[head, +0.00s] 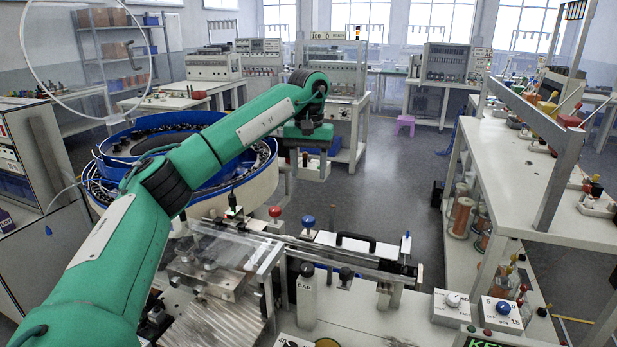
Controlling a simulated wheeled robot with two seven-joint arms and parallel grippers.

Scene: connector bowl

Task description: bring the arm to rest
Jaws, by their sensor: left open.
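My left arm, green with black joints, comes in from the lower left and reaches up and across to the middle. My left gripper (308,165) hangs down from the wrist at the arm's end, its fingers apart and nothing seen between them. It is above and beyond the bench, just right of the blue-rimmed bowl (262,190). The bowl is large and round, with a pale outer wall and dark small parts along its inner track. My arm hides part of the bowl. My right gripper is not in view.
A bench with a clear cover (230,245), red and blue knobs and control boxes (450,308) fills the front. A white shelf bench (560,200) with spools stands at right.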

